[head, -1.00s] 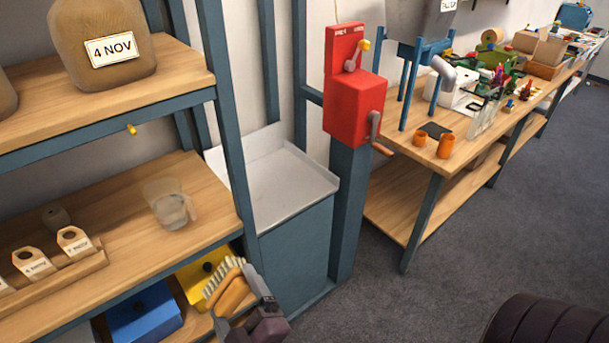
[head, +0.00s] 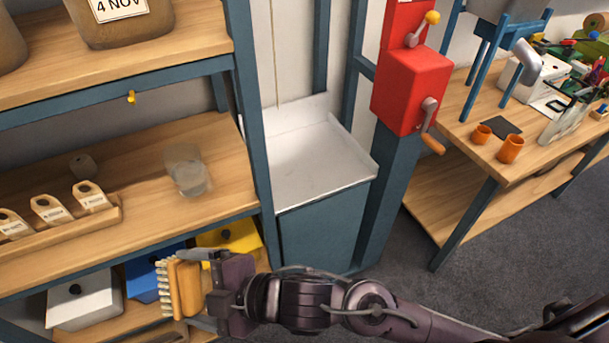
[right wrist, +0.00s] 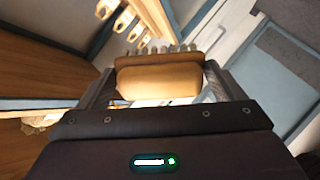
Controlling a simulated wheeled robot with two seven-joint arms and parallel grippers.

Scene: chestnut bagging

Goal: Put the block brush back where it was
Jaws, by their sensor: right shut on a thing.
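The block brush (head: 184,288) has an orange-brown wooden block and pale bristles. My right gripper (head: 208,290) is shut on it and holds it in front of the lower shelves, bristles pointing left in the head view. In the right wrist view the brush's block (right wrist: 158,78) sits between the two fingers, with the bristles on its far side. My left gripper is not in view.
The shelf rack's middle board (head: 140,170) carries a clear cup (head: 187,170) and a wooden rack of tags (head: 60,225). White (head: 85,302), blue (head: 150,275) and yellow (head: 232,236) boxes stand below. A pale-topped cabinet (head: 310,160) and red crank machine (head: 411,90) stand right.

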